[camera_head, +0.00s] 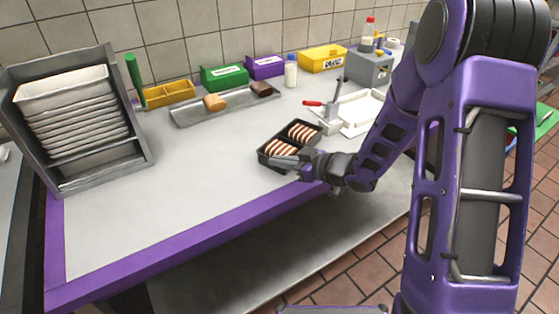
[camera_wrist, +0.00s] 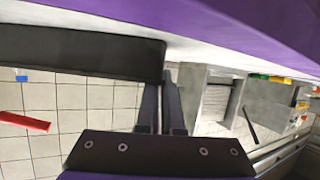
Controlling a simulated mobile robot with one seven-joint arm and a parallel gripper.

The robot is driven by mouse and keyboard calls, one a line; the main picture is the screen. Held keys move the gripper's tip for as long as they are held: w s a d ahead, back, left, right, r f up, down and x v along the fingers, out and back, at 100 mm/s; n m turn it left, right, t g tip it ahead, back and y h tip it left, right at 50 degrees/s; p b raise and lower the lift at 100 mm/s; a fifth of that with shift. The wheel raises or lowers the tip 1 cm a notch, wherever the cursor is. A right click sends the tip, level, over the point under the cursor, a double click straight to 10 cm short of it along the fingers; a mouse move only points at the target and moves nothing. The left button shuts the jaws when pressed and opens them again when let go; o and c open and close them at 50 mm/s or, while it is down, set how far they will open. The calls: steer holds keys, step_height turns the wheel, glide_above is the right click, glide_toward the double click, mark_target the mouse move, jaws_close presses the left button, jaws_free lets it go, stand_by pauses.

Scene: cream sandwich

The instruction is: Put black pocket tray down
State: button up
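The black pocket tray (camera_head: 263,154) is at the front edge of the table, left of my arm. It has two pockets, each with a row of brown-and-white striped pieces. My gripper (camera_head: 299,163) is at its near right side. In the wrist view the tray (camera_wrist: 80,52) shows as a dark wall beside the two fingers of my gripper (camera_wrist: 164,90), which are close together at its end and appear shut on its edge. The tray looks level and very close to the table top (camera_head: 180,180); I cannot tell whether it rests fully on it.
A metal tray (camera_head: 188,120) with bread pieces lies behind. White trays (camera_head: 356,112) with a red-handled tool (camera_head: 313,103) stand behind to the right. A rack of white trays (camera_head: 75,115) stands left. Yellow, green and purple bins line the wall. The table's left middle is clear.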

steer(key=o, duration=0.4)
steer(key=shift+r, duration=0.3)
steer(key=p+v, duration=0.2)
steer(key=v, duration=1)
steer(key=shift+f, duration=0.2)
steer(key=shift+d, duration=0.1)
